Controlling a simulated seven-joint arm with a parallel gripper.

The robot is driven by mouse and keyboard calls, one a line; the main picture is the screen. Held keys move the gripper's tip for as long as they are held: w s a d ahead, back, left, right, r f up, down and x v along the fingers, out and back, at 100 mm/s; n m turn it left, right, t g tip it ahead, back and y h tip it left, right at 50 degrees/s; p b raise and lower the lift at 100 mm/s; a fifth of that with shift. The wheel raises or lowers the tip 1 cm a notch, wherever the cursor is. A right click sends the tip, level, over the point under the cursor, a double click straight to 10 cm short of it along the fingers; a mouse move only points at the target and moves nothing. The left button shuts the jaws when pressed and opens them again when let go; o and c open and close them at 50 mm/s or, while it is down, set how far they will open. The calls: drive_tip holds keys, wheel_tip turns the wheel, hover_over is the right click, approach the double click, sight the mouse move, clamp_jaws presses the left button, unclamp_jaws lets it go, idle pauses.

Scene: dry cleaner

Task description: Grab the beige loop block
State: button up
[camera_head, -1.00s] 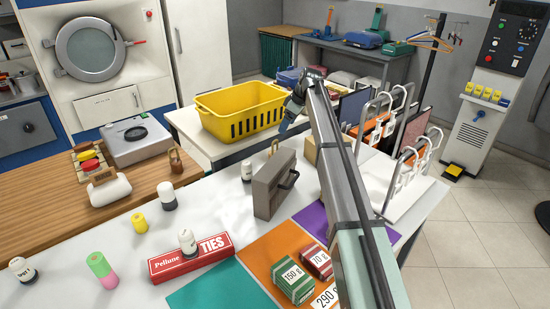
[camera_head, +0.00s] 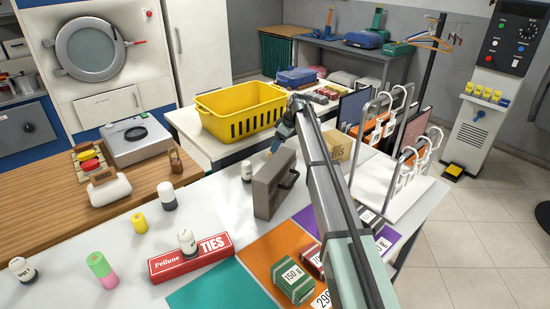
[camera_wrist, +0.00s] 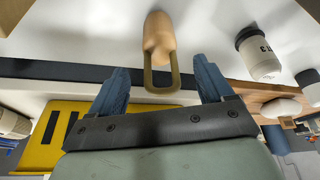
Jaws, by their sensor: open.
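The beige loop block (camera_wrist: 157,33) shows in the wrist view, a rounded beige body with a flat tan loop pointing toward my gripper. It stands on the white table (camera_wrist: 215,25). My gripper (camera_wrist: 160,67) is open, with one blue finger on each side of the loop's line and visible gaps to both. The body lies beyond the fingertips. In the head view my gripper (camera_head: 278,138) is behind the grey case, and I cannot make out the block there.
In the head view a grey case (camera_head: 268,192) with a handle stands just in front of my gripper. A dark-capped white bottle (camera_head: 247,170) is left of it, and a cardboard box (camera_head: 340,146) is to the right. A yellow basket (camera_head: 215,107) is behind.

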drive_tip(key=x, duration=0.5)
drive_tip(key=shift+a+r, duration=0.15)
drive_tip(key=shift+a, duration=0.15)
drive_tip(key=c, duration=1.2)
